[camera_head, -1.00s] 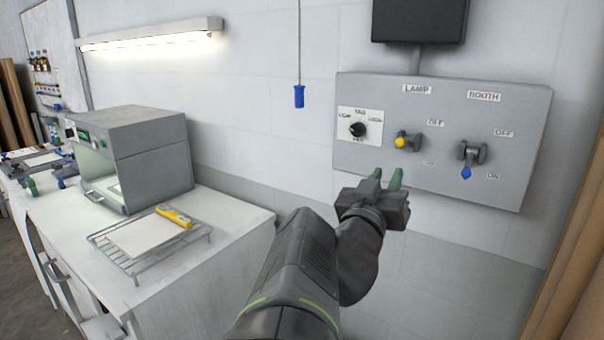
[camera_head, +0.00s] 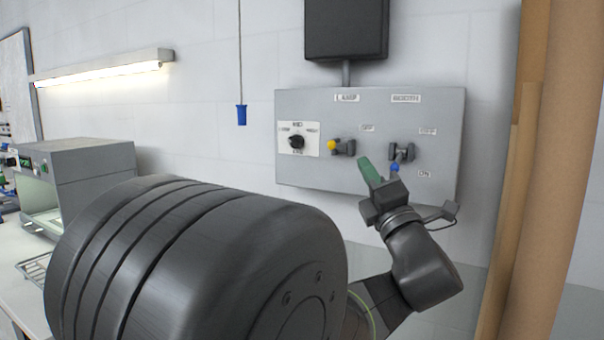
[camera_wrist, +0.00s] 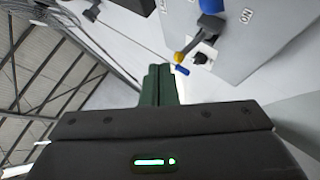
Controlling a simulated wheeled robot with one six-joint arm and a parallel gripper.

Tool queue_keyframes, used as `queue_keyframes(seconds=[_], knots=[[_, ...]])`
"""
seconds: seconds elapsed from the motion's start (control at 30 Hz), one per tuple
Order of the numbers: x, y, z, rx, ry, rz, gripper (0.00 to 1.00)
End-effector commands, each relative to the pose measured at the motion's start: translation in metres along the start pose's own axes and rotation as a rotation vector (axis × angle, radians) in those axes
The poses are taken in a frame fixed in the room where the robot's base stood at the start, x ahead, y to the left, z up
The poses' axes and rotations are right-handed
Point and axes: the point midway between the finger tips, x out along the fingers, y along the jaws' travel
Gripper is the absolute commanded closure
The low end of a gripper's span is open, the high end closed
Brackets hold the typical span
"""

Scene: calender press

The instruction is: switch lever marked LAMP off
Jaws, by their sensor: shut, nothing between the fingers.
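The LAMP lever (camera_head: 343,147) has a yellow knob and sits on the grey panel (camera_head: 300,180) under the LAMP label (camera_head: 348,98). Its knob sticks out to the left, roughly level. An OFF label (camera_head: 367,128) is above right of it; its ON label is not visible. My gripper (camera_head: 368,168) is shut and empty, its green fingers below and right of this lever, apart from it as far as I can tell. In the wrist view the fingers (camera_wrist: 160,85) point toward the yellow knob (camera_wrist: 180,58).
The BOOTH lever (camera_head: 401,153), its blue knob pointing down, is close right of my fingers. A rotary knob (camera_head: 297,142) is left. A blue-handled cord (camera_head: 241,115) hangs farther left. Brown upright boards (camera_head: 535,170) stand right. A wall light (camera_head: 105,68) glows.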

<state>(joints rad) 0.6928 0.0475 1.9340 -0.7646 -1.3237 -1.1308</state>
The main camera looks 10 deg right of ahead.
Motion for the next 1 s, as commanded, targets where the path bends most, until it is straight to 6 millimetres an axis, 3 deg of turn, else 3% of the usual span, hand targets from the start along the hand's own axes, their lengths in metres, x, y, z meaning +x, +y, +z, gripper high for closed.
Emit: queue_keyframes(seconds=[0.1, 0.37, 0.8, 1.0], knots=[[-0.009, -0.018, -0.01, -0.058, 0.091, -0.029, 1.0], [-0.003, -0.025, -0.019, -0.085, 0.154, -0.043, 1.0], [0.065, -0.027, -0.029, -0.082, 0.153, -0.042, 1.0], [0.084, -0.029, -0.032, -0.084, 0.152, -0.043, 1.0]])
